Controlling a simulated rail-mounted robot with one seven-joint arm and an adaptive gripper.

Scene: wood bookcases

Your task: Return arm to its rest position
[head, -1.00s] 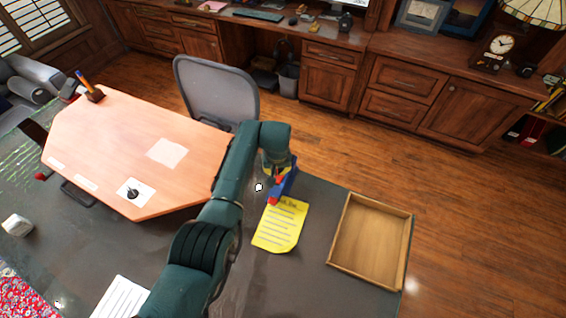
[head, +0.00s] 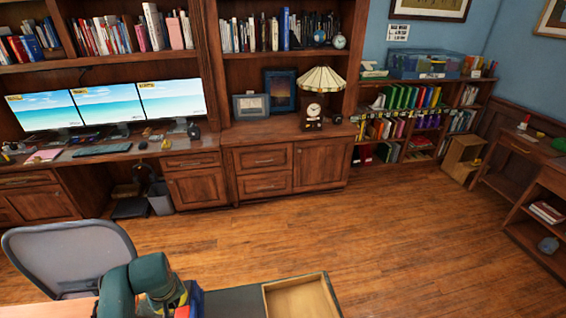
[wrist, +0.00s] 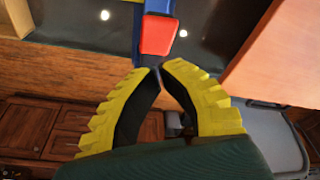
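My gripper (wrist: 159,68) has yellow ridged fingers with black inner sides. In the wrist view its tips come together, almost touching. A blue and red object (wrist: 159,35) shows just beyond the tips, its red end toward them. A narrow dark piece shows between the tips and the red end. I cannot tell whether the tips touch the object, and I see no clear grip on it. In the head view my arm is at the bottom left.
A shallow wooden tray (head: 300,297) lies on the dark desk (head: 235,300) right of my arm. A grey chair (head: 70,255) stands close at the left. Wood floor (head: 400,245) is open beyond the desk, up to the bookcases. In the wrist view an orange-brown board (wrist: 275,55) is at the right.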

